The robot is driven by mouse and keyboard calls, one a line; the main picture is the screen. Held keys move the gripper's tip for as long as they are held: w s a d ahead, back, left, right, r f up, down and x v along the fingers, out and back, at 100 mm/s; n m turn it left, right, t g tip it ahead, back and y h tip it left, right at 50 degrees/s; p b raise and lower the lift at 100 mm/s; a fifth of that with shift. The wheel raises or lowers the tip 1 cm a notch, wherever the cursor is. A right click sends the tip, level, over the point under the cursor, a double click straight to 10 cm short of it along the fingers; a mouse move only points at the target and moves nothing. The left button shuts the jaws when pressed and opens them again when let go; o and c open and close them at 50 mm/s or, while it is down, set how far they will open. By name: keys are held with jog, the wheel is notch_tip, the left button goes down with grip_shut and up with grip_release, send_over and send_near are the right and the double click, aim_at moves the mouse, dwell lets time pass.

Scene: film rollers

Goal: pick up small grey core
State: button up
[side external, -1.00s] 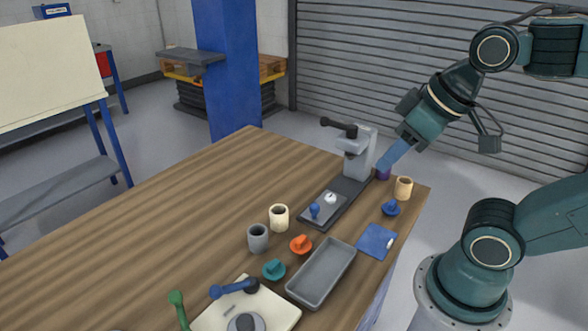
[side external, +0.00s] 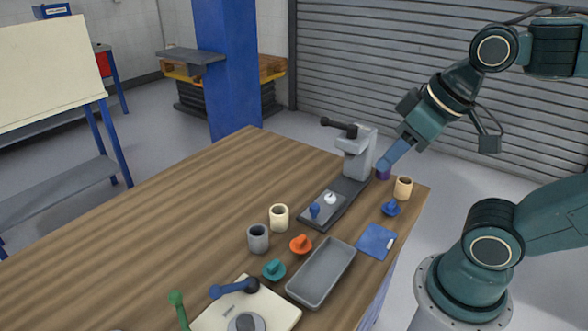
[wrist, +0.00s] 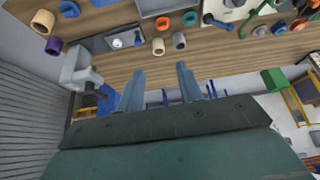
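The small grey core (side external: 258,238) is a short hollow cylinder standing upright on the wooden table, beside a cream core (side external: 279,217). In the wrist view the grey core (wrist: 180,41) is beyond the fingertips, a little to the right of the cream core (wrist: 158,47). My gripper (wrist: 160,68) is open, with two separate blue-grey fingers and nothing between them. In the side view my gripper (side external: 385,166) is at the far right end of the table, near a purple core (side external: 383,174), well away from the grey core.
A grey press (side external: 357,155) with a dark base stands near my gripper. A tan core (side external: 404,188), a blue flanged piece (side external: 391,208) and a blue cloth (side external: 377,241) are at the right edge. Orange (side external: 301,244) and teal (side external: 274,269) pieces and a grey tray (side external: 322,272) lie close to the grey core.

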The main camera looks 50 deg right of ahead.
dwell(0.3)
jog(key=o, duration=0.7)
jog(key=shift+w, duration=0.1)
jog(key=n+g, duration=0.6)
jog(key=n, duration=1.7)
send_over(258, 239)
jog(key=w+d, duration=0.2)
notch_tip(258, 239, down, 17)
jog(key=shift+a+f, duration=0.1)
jog(key=shift+f, duration=4)
jog(key=shift+f, duration=0.1)
